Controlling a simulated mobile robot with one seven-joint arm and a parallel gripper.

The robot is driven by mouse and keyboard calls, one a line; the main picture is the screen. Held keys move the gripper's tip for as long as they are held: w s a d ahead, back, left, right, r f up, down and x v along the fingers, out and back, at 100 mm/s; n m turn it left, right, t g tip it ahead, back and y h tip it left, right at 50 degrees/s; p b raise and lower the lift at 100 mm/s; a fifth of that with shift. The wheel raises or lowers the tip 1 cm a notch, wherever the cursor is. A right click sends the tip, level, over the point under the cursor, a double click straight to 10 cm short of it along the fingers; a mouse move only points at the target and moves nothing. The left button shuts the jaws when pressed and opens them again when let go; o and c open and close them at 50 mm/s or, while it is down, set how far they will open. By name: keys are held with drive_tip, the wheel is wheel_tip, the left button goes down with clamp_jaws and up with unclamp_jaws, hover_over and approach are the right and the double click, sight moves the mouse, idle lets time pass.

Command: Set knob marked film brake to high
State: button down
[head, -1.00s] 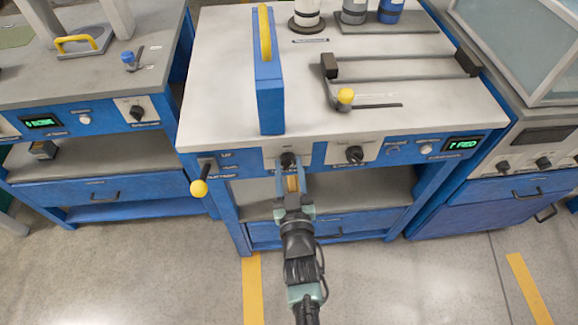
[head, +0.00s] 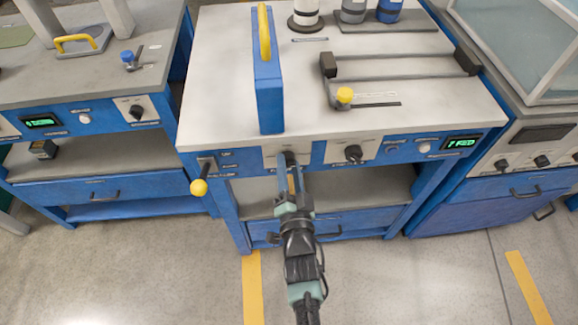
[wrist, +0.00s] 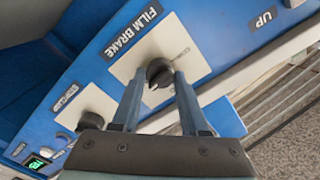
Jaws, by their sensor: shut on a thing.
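The film brake knob (wrist: 158,72) is black and round, on a light plate beside the "FILM BRAKE" label in the wrist view. My gripper (wrist: 160,80) has its two fingers on either side of the knob, shut on it. In the head view my gripper (head: 290,162) reaches the left knob plate (head: 268,152) on the blue front panel, and its tips mostly cover the knob. The scale marks on the plate are too small to read, so the knob's setting cannot be told.
A second black knob (head: 353,153) sits to the right, before a green display (head: 461,143). A lever with a yellow ball (head: 199,187) sticks out at the left. A blue upright panel (head: 269,90) stands on the grey top. An open shelf (head: 345,190) lies below.

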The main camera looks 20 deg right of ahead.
drive_tip(key=shift+m, duration=0.6)
drive_tip(key=shift+f, duration=0.1)
drive_tip(key=shift+c, duration=2.1)
unclamp_jaws()
drive_tip(key=p+v, duration=0.1)
drive_tip(key=v, duration=1.2)
